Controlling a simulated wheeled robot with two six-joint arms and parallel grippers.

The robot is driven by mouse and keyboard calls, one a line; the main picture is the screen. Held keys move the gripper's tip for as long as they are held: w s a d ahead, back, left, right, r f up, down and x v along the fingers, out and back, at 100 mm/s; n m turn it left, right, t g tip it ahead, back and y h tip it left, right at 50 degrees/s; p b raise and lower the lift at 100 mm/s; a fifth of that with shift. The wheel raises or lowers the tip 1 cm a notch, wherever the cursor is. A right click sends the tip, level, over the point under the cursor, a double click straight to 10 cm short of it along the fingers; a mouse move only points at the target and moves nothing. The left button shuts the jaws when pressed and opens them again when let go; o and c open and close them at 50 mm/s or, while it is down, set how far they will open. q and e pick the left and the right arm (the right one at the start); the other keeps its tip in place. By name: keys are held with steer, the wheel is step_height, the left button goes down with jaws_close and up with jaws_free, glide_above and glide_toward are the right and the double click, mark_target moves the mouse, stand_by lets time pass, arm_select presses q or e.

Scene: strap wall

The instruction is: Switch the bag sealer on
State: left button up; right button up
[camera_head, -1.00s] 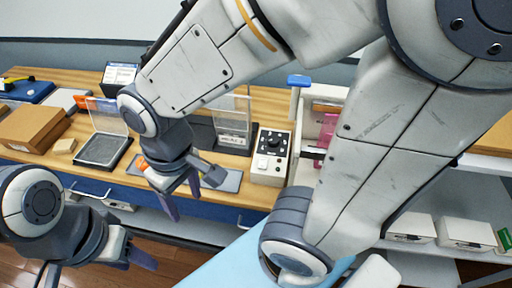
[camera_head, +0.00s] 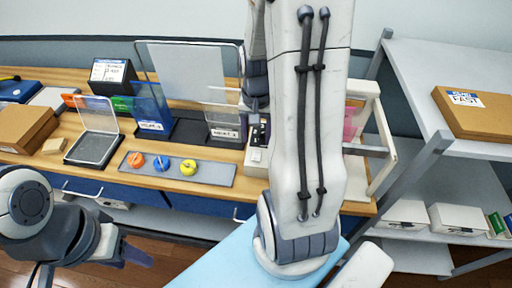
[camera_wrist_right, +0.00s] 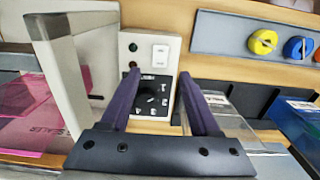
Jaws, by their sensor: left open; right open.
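A white control box (camera_wrist_right: 147,80) fills the middle of the right wrist view. In the head view the box (camera_head: 256,160) is partly hidden by my right arm. Beside it stands a white frame (camera_wrist_right: 63,75) with pink material; lettering reading "SEALER" shows below. My left gripper (camera_head: 126,250) is open and empty, low at left.
A grey strip (camera_head: 215,178) with orange, blue and yellow knobs lies on the wooden counter left of the box. Clear upright panels and small stands (camera_head: 155,108) are behind it. A grey shelf (camera_head: 440,110) with a cardboard box (camera_head: 475,110) is at right.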

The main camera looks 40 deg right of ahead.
mark_target(257, 154)
step_height(257, 154, down, 6)
stand_by(0.4)
